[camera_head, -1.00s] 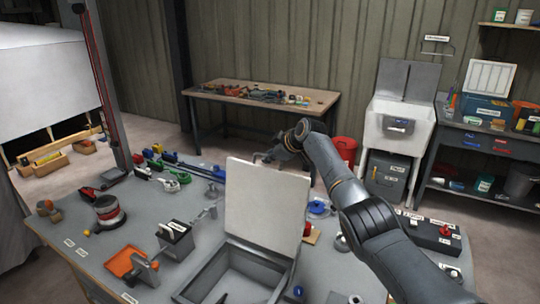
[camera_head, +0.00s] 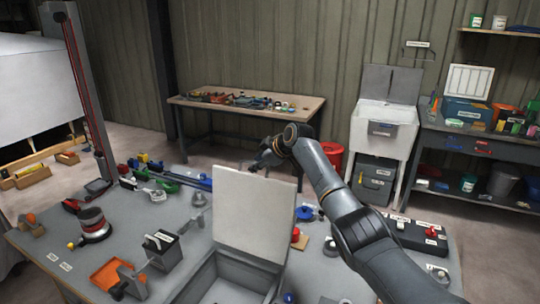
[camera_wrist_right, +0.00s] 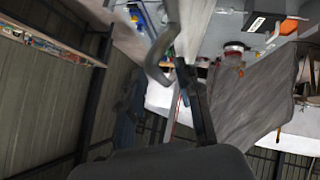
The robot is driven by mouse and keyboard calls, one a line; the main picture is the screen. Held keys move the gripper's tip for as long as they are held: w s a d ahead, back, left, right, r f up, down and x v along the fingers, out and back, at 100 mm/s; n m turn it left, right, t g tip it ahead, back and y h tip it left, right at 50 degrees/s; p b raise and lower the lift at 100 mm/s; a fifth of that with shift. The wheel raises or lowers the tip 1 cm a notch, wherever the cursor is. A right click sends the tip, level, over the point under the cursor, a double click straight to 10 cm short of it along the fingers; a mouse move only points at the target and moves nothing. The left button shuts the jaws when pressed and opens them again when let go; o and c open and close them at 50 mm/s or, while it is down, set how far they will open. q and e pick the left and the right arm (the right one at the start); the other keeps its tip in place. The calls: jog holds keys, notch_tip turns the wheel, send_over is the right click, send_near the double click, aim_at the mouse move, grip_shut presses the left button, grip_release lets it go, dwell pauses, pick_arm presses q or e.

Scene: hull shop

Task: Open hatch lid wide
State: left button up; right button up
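The pale square hatch lid (camera_head: 255,212) stands steeply raised at the back of its grey open-topped box (camera_head: 192,284) on the workbench. My right arm reaches in from the right, and its gripper (camera_head: 261,161) is just behind and above the lid's top edge. Whether it touches the lid cannot be told. In the right wrist view a dark finger (camera_wrist_right: 196,105) and a curved grey piece show. Finger closure is unclear. My left gripper is not in view.
An orange tray (camera_head: 108,274), a dark labelled block (camera_head: 163,247) and a red-and-grey round tool (camera_head: 94,225) stand left of the box. A wooden-topped table (camera_head: 190,101) stands behind.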

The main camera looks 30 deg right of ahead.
jog(key=v, duration=1)
jog(key=shift+s+r, duration=0.25)
jog(key=shift+f, duration=0.1)
